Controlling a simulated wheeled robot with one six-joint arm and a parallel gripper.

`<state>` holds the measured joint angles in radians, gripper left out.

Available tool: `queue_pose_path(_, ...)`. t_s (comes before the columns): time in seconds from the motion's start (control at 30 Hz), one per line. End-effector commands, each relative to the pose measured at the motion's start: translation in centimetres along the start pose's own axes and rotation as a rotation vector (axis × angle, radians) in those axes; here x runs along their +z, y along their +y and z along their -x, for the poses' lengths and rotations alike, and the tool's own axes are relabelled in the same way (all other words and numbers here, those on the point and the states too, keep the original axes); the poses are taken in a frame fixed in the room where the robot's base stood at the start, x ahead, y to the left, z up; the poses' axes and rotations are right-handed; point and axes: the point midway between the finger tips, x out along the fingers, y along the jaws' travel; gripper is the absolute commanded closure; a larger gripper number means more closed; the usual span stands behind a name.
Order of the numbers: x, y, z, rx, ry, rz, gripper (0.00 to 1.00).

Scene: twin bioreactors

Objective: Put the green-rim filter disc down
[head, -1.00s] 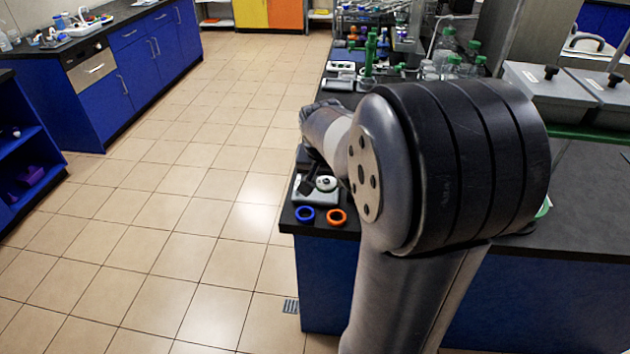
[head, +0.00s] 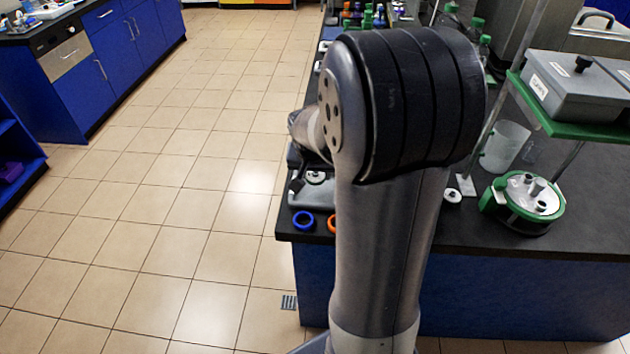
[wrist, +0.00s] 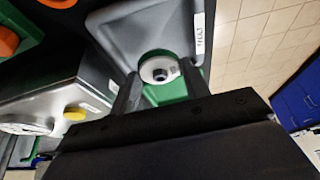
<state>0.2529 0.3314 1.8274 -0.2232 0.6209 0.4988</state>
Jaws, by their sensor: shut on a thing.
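In the wrist view, my gripper (wrist: 160,84) has its two dark fingers on either side of a round piece with a white face, a dark centre and green around it, which I take for the green-rim filter disc (wrist: 150,66). The gripper is shut on it. A grey, labelled surface (wrist: 125,30) lies beyond the disc; I cannot tell whether the disc touches it. In the head view my arm hides most of the place where it reaches, and the held disc cannot be made out there.
A blue ring (head: 303,221) and a partly hidden orange ring (head: 332,224) lie at the bench's front-left corner. A white disc (head: 316,177) sits on a grey block behind them. A green-ringed vessel lid (head: 535,195) stands right. Open tiled floor (head: 180,200) lies left.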

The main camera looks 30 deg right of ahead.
Motion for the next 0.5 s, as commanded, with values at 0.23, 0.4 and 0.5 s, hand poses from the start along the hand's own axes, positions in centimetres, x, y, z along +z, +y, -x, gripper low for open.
queue_pose_path(0.23, 1.3, 0.0, -3.0, 0.001, -0.003, 0.0, 0.77)
queue_pose_path(0.4, 1.4, 0.0, -3.1, 0.0, -0.001, -0.001, 0.77)
queue_pose_path(0.5, 1.4, 0.0, -3.2, 0.0, -0.001, -0.001, 0.77)
